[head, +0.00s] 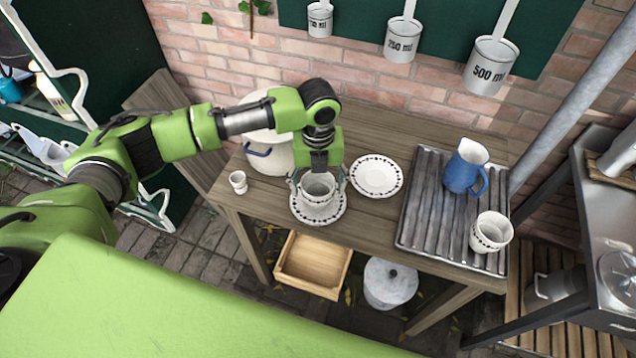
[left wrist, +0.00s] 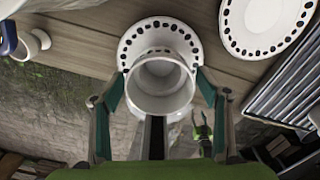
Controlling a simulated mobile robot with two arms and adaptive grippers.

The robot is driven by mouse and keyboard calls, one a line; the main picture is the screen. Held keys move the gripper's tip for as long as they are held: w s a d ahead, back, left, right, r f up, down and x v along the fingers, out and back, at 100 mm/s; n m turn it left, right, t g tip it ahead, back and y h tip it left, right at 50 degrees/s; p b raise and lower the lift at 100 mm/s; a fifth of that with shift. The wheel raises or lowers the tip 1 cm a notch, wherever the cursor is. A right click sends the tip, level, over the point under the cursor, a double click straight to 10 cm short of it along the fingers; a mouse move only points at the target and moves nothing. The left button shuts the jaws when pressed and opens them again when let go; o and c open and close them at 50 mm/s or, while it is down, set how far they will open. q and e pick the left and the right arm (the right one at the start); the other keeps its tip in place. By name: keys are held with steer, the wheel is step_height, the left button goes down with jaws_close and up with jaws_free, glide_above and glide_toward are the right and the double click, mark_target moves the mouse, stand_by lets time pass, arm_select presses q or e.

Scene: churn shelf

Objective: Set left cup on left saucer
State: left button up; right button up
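The left cup (head: 318,190), white with a dark patterned band, stands upright over the left saucer (head: 318,217), a white plate with a dotted rim, near the table's front edge. My left gripper (head: 318,182) reaches down over the cup. In the left wrist view, my left gripper (left wrist: 160,88) has a finger against each side of the cup (left wrist: 160,100), with the saucer (left wrist: 132,42) just behind it. The cup hides the saucer's middle, so I cannot tell whether its base touches. My right gripper is not in view.
A second saucer (head: 377,176) lies to the right. A ribbed tray (head: 425,215) holds a blue jug (head: 463,172) and another patterned cup (head: 490,232). A small white cup (head: 238,182) and a white pot (head: 268,155) stand to the left.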

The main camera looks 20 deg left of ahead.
arm_select(q)
step_height(320, 180, up, 12)
steer(key=b, duration=0.2)
steer(key=shift+r, duration=0.2)
stand_by(0.4)
stand_by(0.3)
